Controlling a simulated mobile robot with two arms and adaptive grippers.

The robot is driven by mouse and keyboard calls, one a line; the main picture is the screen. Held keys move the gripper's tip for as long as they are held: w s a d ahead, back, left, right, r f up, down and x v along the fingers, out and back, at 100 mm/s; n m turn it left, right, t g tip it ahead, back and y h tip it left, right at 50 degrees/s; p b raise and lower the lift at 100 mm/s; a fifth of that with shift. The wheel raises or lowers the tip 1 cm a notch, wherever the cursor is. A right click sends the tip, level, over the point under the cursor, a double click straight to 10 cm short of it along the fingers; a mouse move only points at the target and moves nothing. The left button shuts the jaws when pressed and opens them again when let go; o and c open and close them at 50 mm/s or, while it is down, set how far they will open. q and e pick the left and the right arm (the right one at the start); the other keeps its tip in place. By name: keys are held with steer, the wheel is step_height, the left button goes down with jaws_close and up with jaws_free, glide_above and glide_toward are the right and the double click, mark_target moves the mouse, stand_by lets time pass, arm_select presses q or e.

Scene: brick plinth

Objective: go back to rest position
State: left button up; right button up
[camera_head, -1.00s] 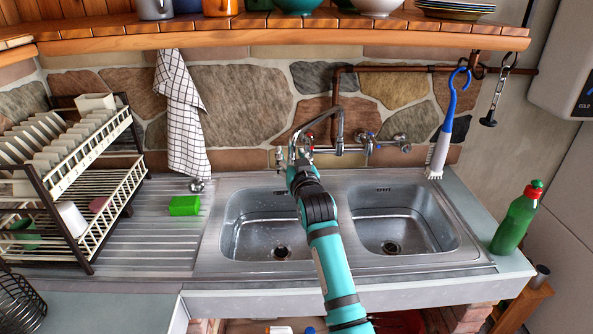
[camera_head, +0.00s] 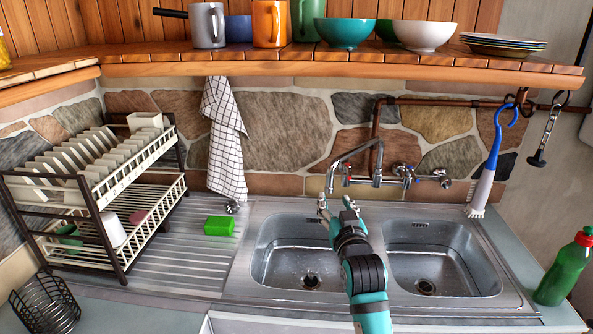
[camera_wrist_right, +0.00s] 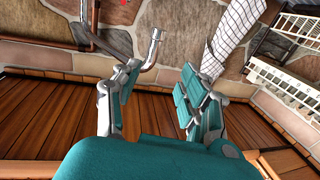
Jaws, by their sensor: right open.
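My right gripper (camera_head: 337,205) is over the divider of the double sink (camera_head: 240,272), in front of the tap (camera_head: 345,163). In the right wrist view my right gripper (camera_wrist_right: 150,100) has its two fingers spread wide apart with nothing between them. The tap's spout end (camera_wrist_right: 155,38) shows beyond the fingers there. My left gripper is in neither view.
A dish rack (camera_head: 100,200) with plates stands at the left. A green sponge (camera_head: 219,226) lies on the drainboard. A checked towel (camera_head: 226,140) hangs behind. A green bottle (camera_head: 566,270) stands at the right. A wooden shelf (camera_head: 300,68) with dishes runs above.

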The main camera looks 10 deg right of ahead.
steer(key=s+f+g, duration=0.4)
steer(key=s+f, duration=0.4)
steer(key=f, duration=0.3)
steer(key=s+f+n+g, duration=0.1)
steer(key=s+f+g, duration=0.3)
steer(key=s, duration=0.7)
steer(key=s+f+n+g+y, duration=0.1)
steer(key=s+f+g, duration=0.2)
steer(key=s+f, duration=0.55)
steer(key=s+f+n+g, duration=0.1)
steer(key=s+f+g, duration=0.15)
steer(key=s, duration=1.05)
step_height(320, 180, down, 26)
steer(key=g+b, duration=0.1)
steer(key=g, duration=0.1)
steer(key=s+d+f+g+b, duration=0.1)
steer(key=s+d+f, duration=0.1)
steer(key=s+f, duration=1.5)
steer(key=shift+s+d+f, duration=0.15)
steer(key=shift+s+f, duration=0.25)
steer(key=shift+f, duration=0.3)
